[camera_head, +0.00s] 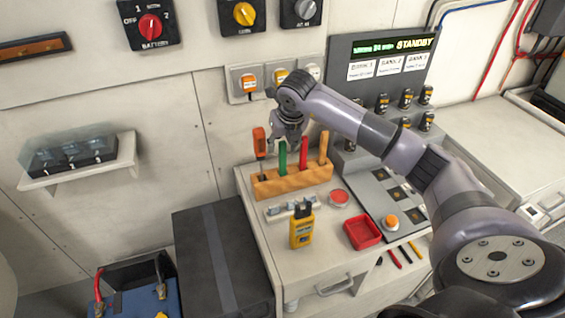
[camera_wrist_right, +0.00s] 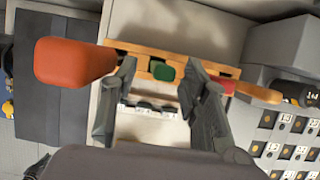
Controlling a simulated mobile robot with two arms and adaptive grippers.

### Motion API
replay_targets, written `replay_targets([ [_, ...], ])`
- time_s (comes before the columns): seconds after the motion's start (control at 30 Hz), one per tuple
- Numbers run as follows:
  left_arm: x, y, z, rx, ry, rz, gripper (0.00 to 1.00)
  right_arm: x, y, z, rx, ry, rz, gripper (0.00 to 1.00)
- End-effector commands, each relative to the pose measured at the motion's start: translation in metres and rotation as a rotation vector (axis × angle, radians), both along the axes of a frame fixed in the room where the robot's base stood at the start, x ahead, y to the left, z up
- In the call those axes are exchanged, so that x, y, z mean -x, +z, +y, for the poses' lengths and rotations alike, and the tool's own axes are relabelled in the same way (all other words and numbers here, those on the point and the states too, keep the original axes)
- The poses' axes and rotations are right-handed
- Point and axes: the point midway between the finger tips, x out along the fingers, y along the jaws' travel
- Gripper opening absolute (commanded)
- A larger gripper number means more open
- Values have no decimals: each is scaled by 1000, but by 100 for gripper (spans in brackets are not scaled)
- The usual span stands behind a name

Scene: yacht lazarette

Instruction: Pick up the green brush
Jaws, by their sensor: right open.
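The green brush stands upright in a wooden rack, and its green handle (camera_head: 282,158) shows in the head view. The wooden rack (camera_head: 292,183) sits at the back of the white counter. My right gripper (camera_head: 290,138) hangs above the rack, over the green handle, pointing down. In the right wrist view the green handle (camera_wrist_right: 163,72) is seen end-on, roughly between the open fingers (camera_wrist_right: 160,85) of my right gripper. The fingers look empty, and I cannot tell how far above the handle they are. The brush's lower end is hidden in the rack. My left gripper is not in view.
An orange-handled tool (camera_head: 259,143) stands left of the brush, a red handle (camera_head: 304,150) and a wooden handle (camera_head: 323,147) right of it. A yellow meter (camera_head: 302,229), a red tray (camera_head: 362,232) and a red button (camera_head: 339,198) are in front. A control console (camera_head: 375,75) stands behind right.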

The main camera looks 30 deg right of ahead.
Motion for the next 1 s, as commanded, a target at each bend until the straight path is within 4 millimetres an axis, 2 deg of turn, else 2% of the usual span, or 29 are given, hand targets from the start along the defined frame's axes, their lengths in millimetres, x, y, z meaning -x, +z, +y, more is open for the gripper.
replay_targets([
  [0.13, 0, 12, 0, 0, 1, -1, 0, -5, -9, -2, -1, -1, 4, 42],
  [0.27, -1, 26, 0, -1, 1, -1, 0, -14, -27, -7, -2, -1, 5, 42],
  [0.4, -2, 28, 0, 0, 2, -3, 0, -20, -44, -8, -2, 1, 2, 42],
  [0.67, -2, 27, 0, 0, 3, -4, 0, -22, -48, -9, 0, 1, 1, 42],
  [1.0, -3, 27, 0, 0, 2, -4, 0, -22, -47, -9, -1, 0, 0, 20],
])
